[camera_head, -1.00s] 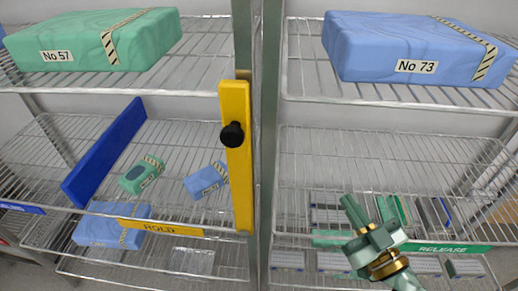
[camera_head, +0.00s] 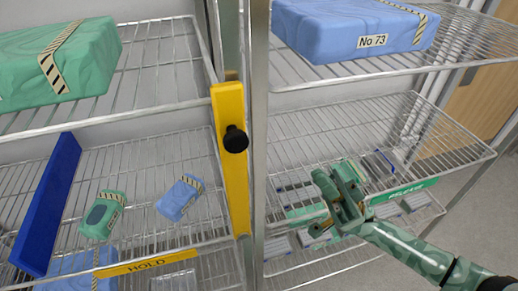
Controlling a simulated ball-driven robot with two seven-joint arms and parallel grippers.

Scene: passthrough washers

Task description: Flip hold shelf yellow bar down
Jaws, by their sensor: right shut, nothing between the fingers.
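The yellow bar (camera_head: 230,185) stands upright at the right front edge of the hold shelf, beside the metal post. A round black knob (camera_head: 235,139) sticks out of its front. The hold shelf's yellow HOLD label (camera_head: 146,263) is on its front edge at the lower left. My right gripper (camera_head: 325,182) is shut and empty, right of the yellow bar and apart from it, in front of the release shelf side. Its arm comes in from the lower right. My left gripper is not in view.
A blue divider panel (camera_head: 47,205) stands on the hold shelf, with a small green package (camera_head: 102,214) and a small blue package (camera_head: 179,197) beside it. A green RELEASE label (camera_head: 404,190) marks the right shelf. Large wrapped packs, green (camera_head: 85,62) and blue (camera_head: 350,28), lie on the upper shelves.

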